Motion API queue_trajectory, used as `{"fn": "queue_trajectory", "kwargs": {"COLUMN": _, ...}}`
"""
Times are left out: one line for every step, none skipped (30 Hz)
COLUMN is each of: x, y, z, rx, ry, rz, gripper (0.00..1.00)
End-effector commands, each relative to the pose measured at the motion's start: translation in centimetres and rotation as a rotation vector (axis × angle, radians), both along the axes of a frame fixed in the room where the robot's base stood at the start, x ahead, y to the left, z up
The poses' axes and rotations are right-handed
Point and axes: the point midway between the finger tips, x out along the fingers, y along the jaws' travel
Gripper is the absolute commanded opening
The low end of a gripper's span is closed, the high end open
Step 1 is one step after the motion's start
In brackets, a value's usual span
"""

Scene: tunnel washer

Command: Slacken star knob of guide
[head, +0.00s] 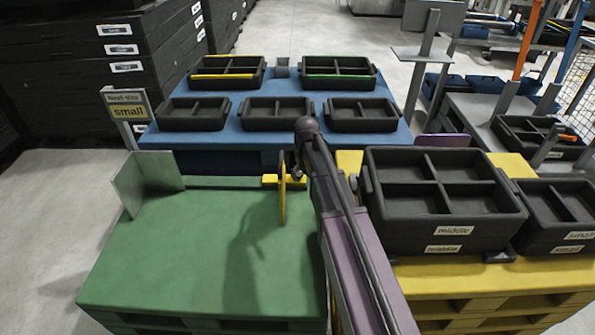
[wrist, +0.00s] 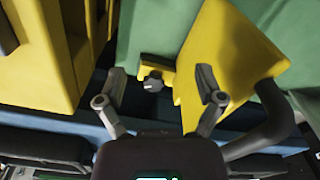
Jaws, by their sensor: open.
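The yellow guide (head: 283,200) stands upright at the right side of the green table, with a short yellow arm across its top. In the wrist view, its broad yellow plate (wrist: 225,60) is on the right, tilted in the picture. A small grey knob (wrist: 153,84) sits on a yellow block left of the plate. My gripper (wrist: 161,76) is open, with one finger on each side of the knob and apart from it. The right finger overlaps the guide plate in the picture. In the head view, my arm hides the knob and most of my gripper.
The green table (head: 200,260) is mostly bare, with a grey bent plate (head: 147,182) at its back left. A blue table (head: 240,136) with several black trays is behind. A stack of black crates (head: 440,200) stands on a yellow pallet close to the right of my arm.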

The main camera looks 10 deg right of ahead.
Motion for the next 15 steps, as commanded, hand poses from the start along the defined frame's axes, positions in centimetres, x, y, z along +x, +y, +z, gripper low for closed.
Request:
{"fn": "queue_trajectory", "kwargs": {"x": 2.6, "y": 0.0, "z": 0.4, "rx": -0.001, "ry": 0.003, "rz": 0.014, "gripper": 0.87}}
{"fn": "queue_trajectory", "kwargs": {"x": 3.5, "y": 0.0, "z": 0.6, "rx": 0.000, "ry": 0.005, "rz": 0.023, "gripper": 0.87}}
{"fn": "queue_trajectory", "kwargs": {"x": 4.8, "y": 0.0, "z": 0.7, "rx": -0.001, "ry": 0.008, "rz": 0.034, "gripper": 0.87}}
{"fn": "queue_trajectory", "kwargs": {"x": 5.8, "y": 0.0, "z": 0.8, "rx": -0.002, "ry": 0.010, "rz": 0.044, "gripper": 0.87}}
{"fn": "queue_trajectory", "kwargs": {"x": 6.7, "y": 0.0, "z": 1.0, "rx": -0.002, "ry": 0.011, "rz": 0.053, "gripper": 0.87}}
{"fn": "queue_trajectory", "kwargs": {"x": 7.9, "y": 0.0, "z": 1.1, "rx": -0.002, "ry": 0.014, "rz": 0.064, "gripper": 0.87}}
{"fn": "queue_trajectory", "kwargs": {"x": 8.8, "y": 0.0, "z": 1.2, "rx": -0.003, "ry": 0.015, "rz": 0.073, "gripper": 0.87}}
{"fn": "queue_trajectory", "kwargs": {"x": 9.6, "y": 0.0, "z": 1.3, "rx": -0.002, "ry": 0.017, "rz": 0.081, "gripper": 0.87}}
{"fn": "queue_trajectory", "kwargs": {"x": 10.7, "y": 0.0, "z": 1.5, "rx": -0.003, "ry": 0.019, "rz": 0.091, "gripper": 0.87}}
{"fn": "queue_trajectory", "kwargs": {"x": 11.4, "y": 0.0, "z": 1.5, "rx": -0.003, "ry": 0.021, "rz": 0.098, "gripper": 0.87}}
{"fn": "queue_trajectory", "kwargs": {"x": 12.0, "y": 0.0, "z": 1.6, "rx": -0.003, "ry": 0.022, "rz": 0.105, "gripper": 0.87}}
{"fn": "queue_trajectory", "kwargs": {"x": 12.7, "y": 0.0, "z": 1.7, "rx": -0.003, "ry": 0.024, "rz": 0.113, "gripper": 0.87}}
{"fn": "queue_trajectory", "kwargs": {"x": 13.2, "y": 0.0, "z": 1.7, "rx": -0.003, "ry": 0.025, "rz": 0.118, "gripper": 0.87}}
{"fn": "queue_trajectory", "kwargs": {"x": 13.6, "y": 0.0, "z": 1.8, "rx": -0.003, "ry": 0.027, "rz": 0.122, "gripper": 0.87}}
{"fn": "queue_trajectory", "kwargs": {"x": 14.0, "y": 0.0, "z": 1.8, "rx": -0.003, "ry": 0.028, "rz": 0.127, "gripper": 0.87}}
